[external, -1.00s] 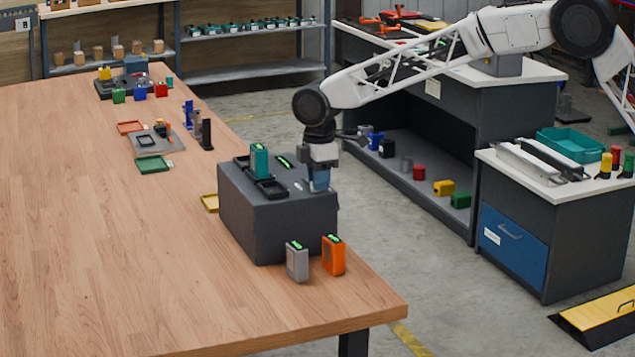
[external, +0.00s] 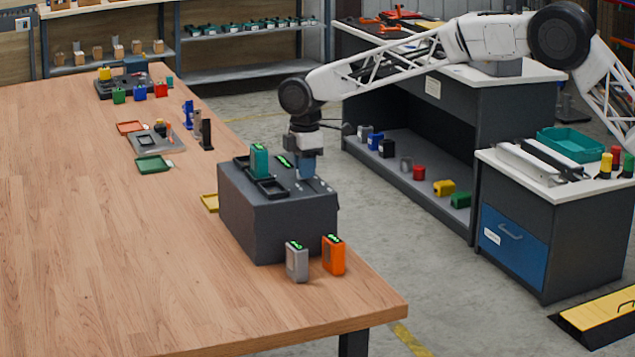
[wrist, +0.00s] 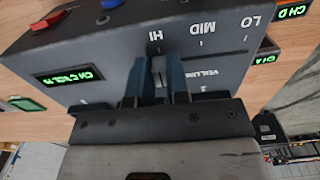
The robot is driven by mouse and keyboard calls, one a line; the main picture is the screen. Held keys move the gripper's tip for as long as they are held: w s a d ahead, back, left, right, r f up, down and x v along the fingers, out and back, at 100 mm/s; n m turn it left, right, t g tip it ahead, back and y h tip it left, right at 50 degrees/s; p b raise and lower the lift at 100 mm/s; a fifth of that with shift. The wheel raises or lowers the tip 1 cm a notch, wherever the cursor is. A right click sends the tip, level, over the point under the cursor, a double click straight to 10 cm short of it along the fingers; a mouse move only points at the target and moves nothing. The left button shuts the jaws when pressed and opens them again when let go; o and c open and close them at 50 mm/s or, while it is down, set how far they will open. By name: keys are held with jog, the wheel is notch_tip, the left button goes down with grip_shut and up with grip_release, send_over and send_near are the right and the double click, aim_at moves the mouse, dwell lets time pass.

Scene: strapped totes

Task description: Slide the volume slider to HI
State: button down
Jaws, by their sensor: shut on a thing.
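The dark grey box (external: 270,225) stands on the wooden table near its right edge. The volume slider's light grey knob (wrist: 158,68) shows in the wrist view, level with the HI mark; the MID and LO marks lie to the right. My gripper (wrist: 158,80) is shut on this knob, with one blue finger on each side. In the external view my gripper (external: 307,172) reaches down to the top of the box, and the knob is hidden there.
A teal block (external: 259,160) stands upright in a holder on the box top. A grey block (external: 297,262) and an orange block (external: 333,255) stand in front of the box. A small display (wrist: 70,77) is lit green. The table's left side is clear.

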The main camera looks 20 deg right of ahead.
jog(key=shift+w+r, duration=0.1)
jog(key=shift+w, duration=0.05)
jog(key=c, duration=1.4)
grip_release()
jog(key=shift+w, duration=0.1)
jog(key=o, duration=0.3)
jog(key=shift+r, duration=0.1)
jog(key=shift+r, duration=3.75)
jog(key=shift+d, duration=0.1)
